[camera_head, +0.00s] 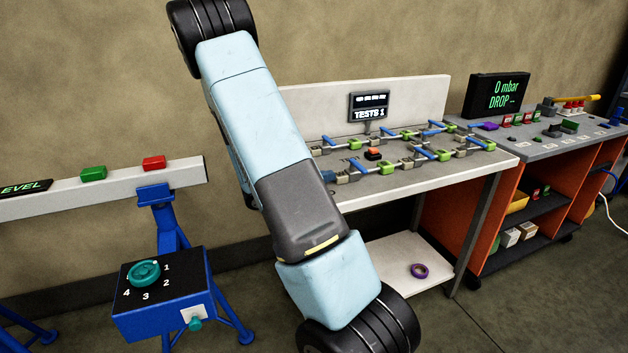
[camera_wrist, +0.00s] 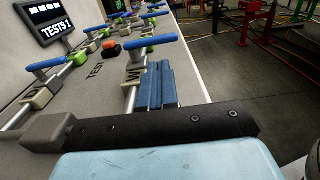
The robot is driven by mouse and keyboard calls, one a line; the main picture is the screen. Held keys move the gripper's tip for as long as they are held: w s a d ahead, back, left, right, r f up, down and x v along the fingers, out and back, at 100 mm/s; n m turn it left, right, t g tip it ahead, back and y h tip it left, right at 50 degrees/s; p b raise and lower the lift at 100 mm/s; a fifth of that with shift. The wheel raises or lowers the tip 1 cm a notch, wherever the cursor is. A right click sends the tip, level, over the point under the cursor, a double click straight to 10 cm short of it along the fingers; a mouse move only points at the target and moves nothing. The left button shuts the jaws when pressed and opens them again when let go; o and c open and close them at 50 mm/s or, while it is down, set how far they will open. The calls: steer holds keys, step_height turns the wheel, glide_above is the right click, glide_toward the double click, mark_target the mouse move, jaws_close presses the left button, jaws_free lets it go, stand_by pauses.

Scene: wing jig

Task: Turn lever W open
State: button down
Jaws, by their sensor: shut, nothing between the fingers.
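Lever W has a blue handle (camera_wrist: 123,44) above a grey block marked W (camera_wrist: 134,76) in the wrist view. The handle lies crosswise to the pipe (camera_wrist: 131,98) beneath it. My gripper (camera_wrist: 162,73) has blue fingers, shut together and empty. In that view they appear just right of the W block, with their tips below the right end of the handle. I cannot tell whether they touch. In the head view my arm covers most of the near left part of the bench, and I cannot make out lever W clearly there.
The test bench (camera_head: 420,185) carries several other blue levers and an orange button (camera_head: 373,154). A screen (camera_head: 369,106) reads TESTS 1; another (camera_head: 497,96) reads 0 mbar DROP. A blue stand with a teal knob (camera_head: 146,273) is left of my arm.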

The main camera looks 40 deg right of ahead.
mark_target(358, 169)
steer(key=x, duration=0.7)
steer(key=shift+s+d, duration=0.1)
steer(key=shift+d, duration=0.3)
steer(key=shift+a, duration=0.1)
steer(key=shift+a+t, duration=0.15)
steer(key=shift+t, duration=0.15)
